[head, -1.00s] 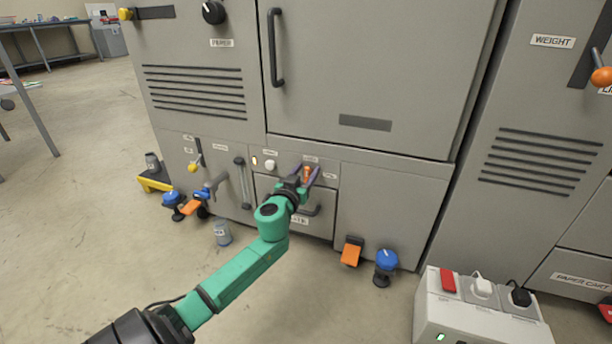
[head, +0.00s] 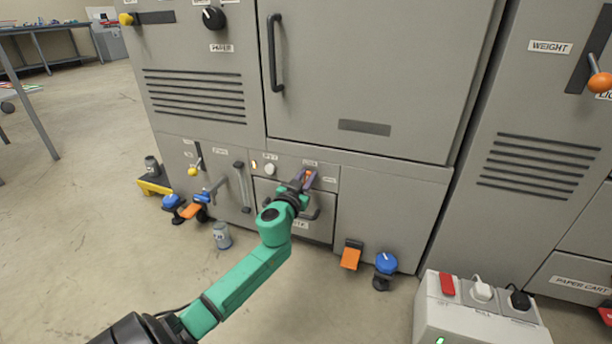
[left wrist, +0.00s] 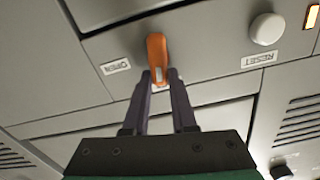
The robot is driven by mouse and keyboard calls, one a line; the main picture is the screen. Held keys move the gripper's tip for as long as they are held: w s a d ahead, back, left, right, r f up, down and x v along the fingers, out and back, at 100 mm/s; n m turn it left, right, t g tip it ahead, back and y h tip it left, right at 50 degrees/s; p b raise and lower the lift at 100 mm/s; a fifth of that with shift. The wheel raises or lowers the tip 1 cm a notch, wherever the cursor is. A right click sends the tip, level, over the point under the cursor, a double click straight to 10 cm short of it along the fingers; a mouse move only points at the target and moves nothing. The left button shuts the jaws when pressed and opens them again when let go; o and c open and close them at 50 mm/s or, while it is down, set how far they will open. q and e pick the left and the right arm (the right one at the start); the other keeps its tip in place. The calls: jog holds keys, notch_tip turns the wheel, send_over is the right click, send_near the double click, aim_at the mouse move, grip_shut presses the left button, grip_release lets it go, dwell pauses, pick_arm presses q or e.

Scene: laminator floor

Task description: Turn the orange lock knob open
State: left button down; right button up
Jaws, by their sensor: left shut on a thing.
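The orange lock knob (head: 309,175) is on the grey front panel of the machine, above a drawer handle. It also shows in the left wrist view (left wrist: 156,48), with an OPEN label (left wrist: 115,66) beside it. My left gripper (head: 307,178) is at the knob, its two dark fingers on either side of it and shut on it. In the left wrist view the fingertips (left wrist: 160,78) meet the knob's near end. The fingers hide part of the knob in the head view. My right gripper is not in view.
A white RESET button (left wrist: 267,28) sits beside the knob, with a small lit lamp (left wrist: 312,17) past it. A grey power box (head: 480,310) stands on the floor at right.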

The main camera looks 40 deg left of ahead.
aim_at(317, 178)
pick_arm(q)
jog(key=m, duration=0.5)
jog(key=d+f+m, duration=0.1)
jog(key=m, duration=0.4)
jog(key=d+f+m, duration=0.1)
jog(key=m, duration=0.4)
jog(key=shift+w+f+m, duration=0.2)
jog(key=shift+w+m, duration=0.05)
jog(key=shift+m, duration=0.15)
jog(key=c, duration=0.7)
grip_release()
jog(key=shift+a, duration=0.1)
jog(key=shift+s, duration=0.1)
